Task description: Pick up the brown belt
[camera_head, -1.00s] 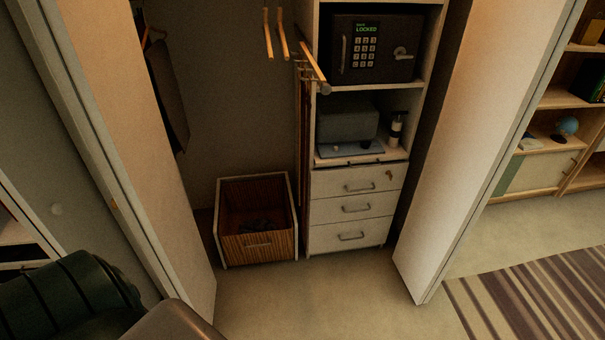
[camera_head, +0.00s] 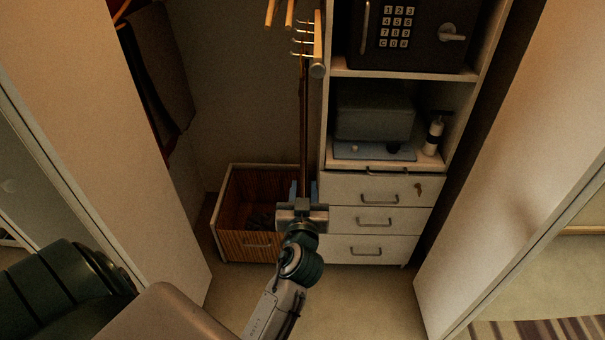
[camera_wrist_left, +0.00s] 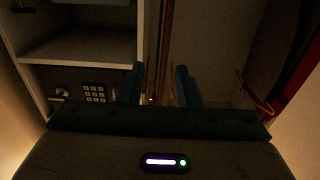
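The brown belt (camera_head: 304,125) hangs as a long narrow strip from a small hook rack (camera_head: 317,55) on the side of the shelf unit. My left gripper (camera_head: 304,188) is at the belt's lower part, with one finger on each side of it in the head view. In the left wrist view, brown strips (camera_wrist_left: 166,45) run between the two blue fingers of my left gripper (camera_wrist_left: 160,82). The fingers stand apart with a gap around the strips. Whether either finger touches the belt is too dark to tell. My right gripper is not in view.
An open-topped wooden box (camera_head: 228,240) with dark contents stands left of the gripper. White drawers (camera_head: 375,220) are close on the right, below a shelf and a safe (camera_head: 415,35). Closet doors (camera_head: 100,150) flank both sides. Dark clothes (camera_head: 160,75) hang at left.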

